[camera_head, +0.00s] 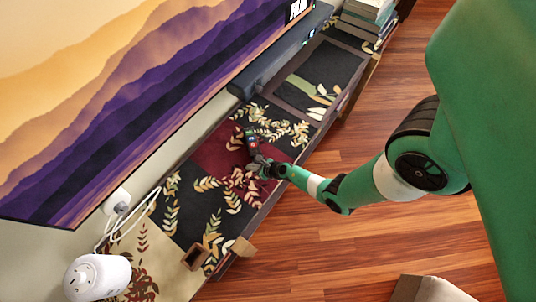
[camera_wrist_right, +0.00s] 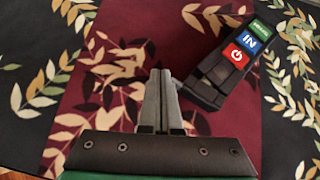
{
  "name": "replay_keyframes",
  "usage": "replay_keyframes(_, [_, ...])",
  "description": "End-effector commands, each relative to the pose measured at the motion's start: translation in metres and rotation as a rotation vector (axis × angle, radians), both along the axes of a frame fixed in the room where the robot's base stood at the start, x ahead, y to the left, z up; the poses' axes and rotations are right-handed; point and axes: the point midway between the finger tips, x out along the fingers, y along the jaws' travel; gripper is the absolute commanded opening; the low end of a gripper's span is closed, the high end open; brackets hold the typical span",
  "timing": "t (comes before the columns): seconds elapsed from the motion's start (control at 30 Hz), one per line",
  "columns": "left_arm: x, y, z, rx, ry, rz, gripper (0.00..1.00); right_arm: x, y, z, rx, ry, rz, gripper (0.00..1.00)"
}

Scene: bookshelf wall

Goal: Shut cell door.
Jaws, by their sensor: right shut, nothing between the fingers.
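My right gripper (camera_head: 262,164) is over the top of the long, low cabinet (camera_head: 180,215), which has a leaf pattern in black and dark red. Its two fingers (camera_wrist_right: 160,103) are shut with nothing between them in the right wrist view. A small black device (camera_head: 251,141) with green, blue and red labels lies just beyond the fingertips; it also shows right of the fingers in the wrist view (camera_wrist_right: 209,84). They look apart from it. I cannot make out a cell door for certain; a tan wooden piece (camera_head: 243,247) juts from the cabinet's front edge. My left gripper is not in view.
A small brown open box (camera_head: 196,257) and a white cylinder (camera_head: 97,277) are at lower left. Books (camera_head: 368,15) are stacked at top right. The wooden floor (camera_head: 330,245) has free room.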

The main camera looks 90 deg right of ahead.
Motion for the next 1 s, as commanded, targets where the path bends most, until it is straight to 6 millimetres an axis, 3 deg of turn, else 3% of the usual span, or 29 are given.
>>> replay_keyframes(0.67, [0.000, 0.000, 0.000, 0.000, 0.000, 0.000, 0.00, 0.000, -0.001, 0.000, 0.000, 0.000, 0.000, 0.00])
replay_keyframes(1.0, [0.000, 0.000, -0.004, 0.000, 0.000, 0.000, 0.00, -0.002, -0.015, -0.001, 0.000, 0.000, -0.001, 0.00])
